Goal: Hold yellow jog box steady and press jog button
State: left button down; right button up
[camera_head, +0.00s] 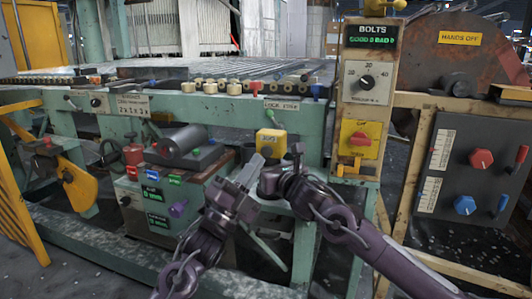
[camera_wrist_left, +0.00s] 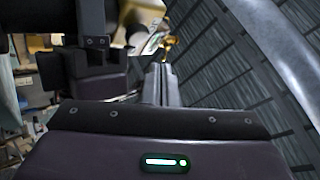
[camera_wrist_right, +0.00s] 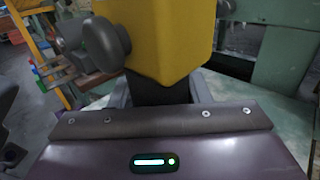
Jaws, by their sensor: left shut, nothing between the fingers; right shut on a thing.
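My right gripper (camera_wrist_right: 160,92) is shut on the dark part directly under the yellow box. My left gripper (camera_head: 257,162) is shut and empty, its tips close to the box's lower left. Its closed fingers show in the left wrist view (camera_wrist_left: 162,82); contact cannot be told.
A post with a yellow switch plate (camera_head: 360,139) rises at right. Beyond it is a dark panel (camera_head: 470,165) with red and blue knobs.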

aim_at(266, 150)
pick_arm(q)
jog(key=shift+w+d, duration=0.15)
jog(key=shift+w, duration=0.35)
jog(key=shift+w+d, duration=0.15)
jog(key=shift+w, duration=0.35)
jog(key=shift+w, duration=0.15)
dwell(1.3)
jog(key=shift+w+d, duration=0.15)
jog(key=shift+w, duration=0.1)
jog(key=shift+w+d, duration=0.15)
jog(key=shift+w, duration=0.6)
dwell(1.0)
jog(key=shift+s+a, duration=0.15)
jog(key=shift+s, duration=0.45)
jog(key=shift+s+a, duration=0.15)
jog(key=shift+s, duration=0.4)
